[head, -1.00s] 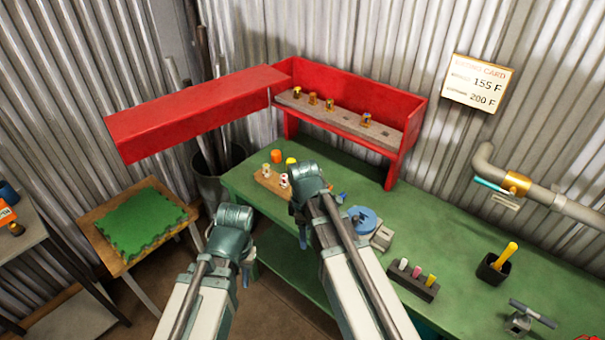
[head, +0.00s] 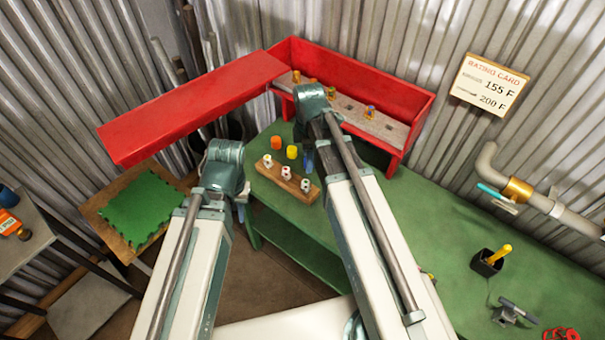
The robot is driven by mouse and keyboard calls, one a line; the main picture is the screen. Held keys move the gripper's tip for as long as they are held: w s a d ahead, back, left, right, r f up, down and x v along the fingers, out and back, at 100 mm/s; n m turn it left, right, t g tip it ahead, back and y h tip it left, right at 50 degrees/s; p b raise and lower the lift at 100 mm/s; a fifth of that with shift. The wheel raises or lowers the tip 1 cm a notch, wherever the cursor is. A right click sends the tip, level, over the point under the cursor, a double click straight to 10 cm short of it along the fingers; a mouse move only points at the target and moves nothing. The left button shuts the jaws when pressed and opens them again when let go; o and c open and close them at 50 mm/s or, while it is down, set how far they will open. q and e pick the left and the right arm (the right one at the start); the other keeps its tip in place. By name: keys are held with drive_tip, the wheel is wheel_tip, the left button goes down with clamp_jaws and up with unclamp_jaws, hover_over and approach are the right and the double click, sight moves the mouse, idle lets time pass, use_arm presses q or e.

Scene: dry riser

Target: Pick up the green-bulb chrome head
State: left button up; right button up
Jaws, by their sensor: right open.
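A wooden block (head: 274,182) on the green bench carries three pale chrome-looking heads: one at the left (head: 267,160), one in the middle (head: 286,172) and one at the right (head: 305,185). I cannot make out a green bulb on any of them.
An open red cabinet (head: 395,90) with a grey rack of brass-coloured heads stands behind the block. Its red lid (head: 190,108) juts out left. Orange (head: 276,142) and yellow (head: 292,152) caps sit behind the block.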

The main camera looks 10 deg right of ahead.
sight(306, 182)
wheel_tip(306, 182, down, 9)
drive_tip(key=b, duration=0.8)
drive_tip(key=shift+r+b, duration=0.1)
drive_tip(key=shift+b, duration=0.3)
drive_tip(key=shift+r, duration=0.1)
drive_tip(key=f+b, duration=0.5)
drive_tip(key=shift+w+a+f, duration=0.15)
drive_tip(key=shift+w+f, duration=0.05)
drive_tip(key=shift+w, duration=0.1)
drive_tip(key=shift+r, duration=0.1)
clamp_jaws()
